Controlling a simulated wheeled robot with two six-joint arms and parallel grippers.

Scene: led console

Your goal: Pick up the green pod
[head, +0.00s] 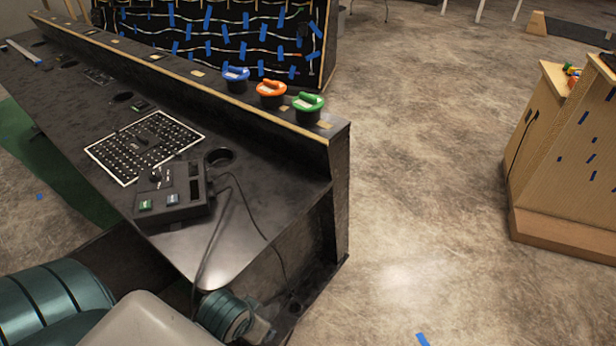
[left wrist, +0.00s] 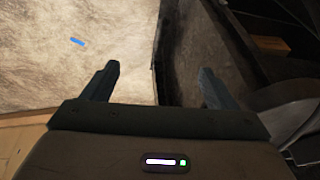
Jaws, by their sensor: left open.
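The green pod (head: 308,102) stands on the console's raised ledge (head: 335,128), near its right end in the head view. It has a green handle on top and a dark lower body. An orange pod (head: 271,90) and a blue pod (head: 236,75) stand to its left in a row. My left gripper (left wrist: 158,85) shows in the left wrist view with its two fingers apart and nothing between them. Floor and a dark panel edge lie beyond the fingers. The pods are not in the left wrist view. Neither gripper's fingers are visible in the head view.
The black console top (head: 250,200) holds a control box (head: 178,195) with cables, a white-dotted panel (head: 145,145) and a round hole (head: 220,156). A wooden cabinet (head: 565,160) stands at the right. The floor (head: 430,170) between them is clear.

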